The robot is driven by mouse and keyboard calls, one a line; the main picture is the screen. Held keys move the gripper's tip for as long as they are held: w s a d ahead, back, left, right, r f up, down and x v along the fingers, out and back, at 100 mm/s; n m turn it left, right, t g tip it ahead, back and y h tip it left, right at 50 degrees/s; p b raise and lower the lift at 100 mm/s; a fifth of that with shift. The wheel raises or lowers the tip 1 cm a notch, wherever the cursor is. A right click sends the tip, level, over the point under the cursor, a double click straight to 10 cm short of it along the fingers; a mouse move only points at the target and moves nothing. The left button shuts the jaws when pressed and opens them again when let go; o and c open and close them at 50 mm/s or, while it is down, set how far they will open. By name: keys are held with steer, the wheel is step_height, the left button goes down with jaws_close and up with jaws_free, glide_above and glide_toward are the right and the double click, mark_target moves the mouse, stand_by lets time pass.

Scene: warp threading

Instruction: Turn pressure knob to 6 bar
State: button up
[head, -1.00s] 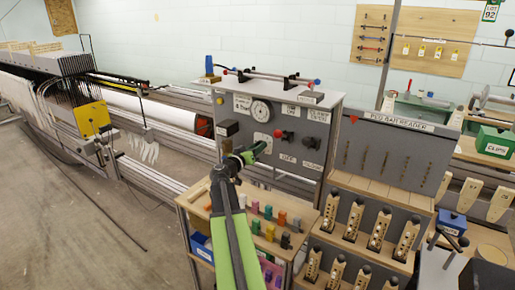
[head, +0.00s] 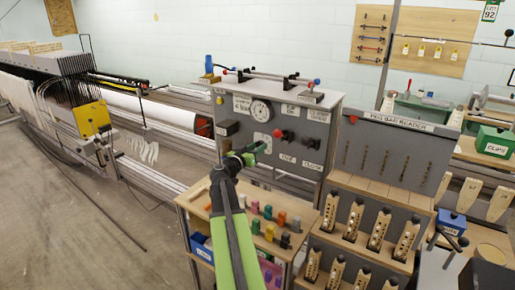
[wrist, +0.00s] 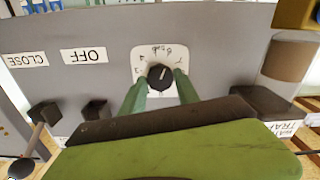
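The pressure knob (wrist: 160,77) is a round black knob on a white dial plate on the grey panel. Its pale pointer mark leans up and slightly right in the wrist view, where the panel's lettering appears upside down. The plate's small figures are hard to read. My gripper (wrist: 161,75) has its two green fingers on opposite sides of the knob, apparently against its edges. In the head view my gripper (head: 265,147) reaches to the panel's lower left, and the knob is hidden behind it. A round gauge (head: 261,111) sits above; its needle is too small to read.
A red knob (head: 281,134) sits right of my gripper on the same panel (head: 312,160). A shelf with coloured pegs (head: 268,232) is below. In the wrist view, black fittings (wrist: 95,109) and a cylindrical water trap (wrist: 287,62) flank the knob.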

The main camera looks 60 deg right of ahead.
steer(key=o, duration=0.4)
steer(key=a, duration=1.7)
steer(key=shift+a, duration=0.2)
steer(key=shift+w, duration=0.1)
steer(key=w+a+n+t+y+p, duration=0.1)
steer(key=w+a+t+y+p, duration=0.15)
steer(key=w+a, duration=0.5)
steer(key=w+a+n+t+y+p, duration=0.15)
steer(key=w+a+p, duration=0.3)
steer(key=a, duration=0.55)
steer(key=s+a+f+n+g+y+p, duration=0.1)
steer(key=a+f+n+y, duration=0.3)
steer(key=a, duration=0.7)
steer(key=s+a+f+n+g+y+p, duration=0.1)
steer(key=a+f+n+y, duration=0.4)
steer(key=a, duration=0.6)
steer(key=s+a+f+n+g+y, duration=0.1)
steer(key=a+f+n+y, duration=0.3)
steer(key=a, duration=0.7)
steer(key=shift+s+a+f+g+y+p, duration=0.3)
steer(key=shift+s+a+f+y+p, duration=0.15)
steer(key=shift+s, duration=0.35)
